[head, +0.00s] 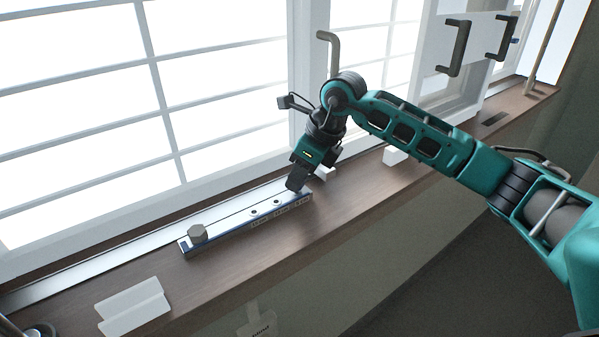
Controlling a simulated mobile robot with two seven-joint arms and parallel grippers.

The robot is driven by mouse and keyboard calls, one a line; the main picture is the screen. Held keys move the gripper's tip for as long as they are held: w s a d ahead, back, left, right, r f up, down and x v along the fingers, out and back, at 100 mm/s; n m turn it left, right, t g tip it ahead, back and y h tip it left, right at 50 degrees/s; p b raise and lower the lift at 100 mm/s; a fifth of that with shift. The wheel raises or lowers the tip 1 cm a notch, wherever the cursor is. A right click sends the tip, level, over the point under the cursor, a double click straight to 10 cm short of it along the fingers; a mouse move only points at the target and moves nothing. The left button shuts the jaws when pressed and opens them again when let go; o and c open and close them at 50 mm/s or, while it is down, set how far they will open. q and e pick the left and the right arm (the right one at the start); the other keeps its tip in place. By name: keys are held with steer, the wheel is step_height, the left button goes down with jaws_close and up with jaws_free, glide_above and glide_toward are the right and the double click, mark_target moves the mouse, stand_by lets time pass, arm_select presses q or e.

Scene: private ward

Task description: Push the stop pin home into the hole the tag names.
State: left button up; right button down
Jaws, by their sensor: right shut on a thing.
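A long pale rail (222,227) with a blue front edge lies along the wooden sill. Small dark holes (253,212) show in its top, with small printed labels along its front that I cannot read. My right gripper (297,186) points down at the rail's right end and is shut. The stop pin is hidden by its fingers, so I cannot tell how far it sits in a hole. A paper tag (258,324) hangs below the sill's front edge, with dark lettering too small to read surely. My left gripper is not in view.
A grey knob (197,234) stands on the rail's left end. A folded white holder (134,306) lies on the sill at left. A white block (394,156) sits right of my gripper. The window (220,90) rises close behind, with a handle (334,50).

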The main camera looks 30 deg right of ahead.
steer(key=shift+f, duration=0.15)
steer(key=shift+f+b, duration=0.65)
steer(key=c, duration=0.8)
jaws_free()
steer(key=shift+r, duration=0.15)
steer(key=shift+r, duration=0.25)
steer(key=p+v, duration=0.2)
steer(key=v, duration=0.3)
steer(key=p+v, duration=0.1)
steer(key=v, duration=0.4)
steer(key=w+p+v, duration=0.1)
steer(key=p+v, duration=0.1)
steer(key=v, duration=0.4)
steer(key=shift+a+r+p, duration=0.25)
steer(key=shift+a+p, duration=0.05)
steer(key=shift+a, duration=0.05)
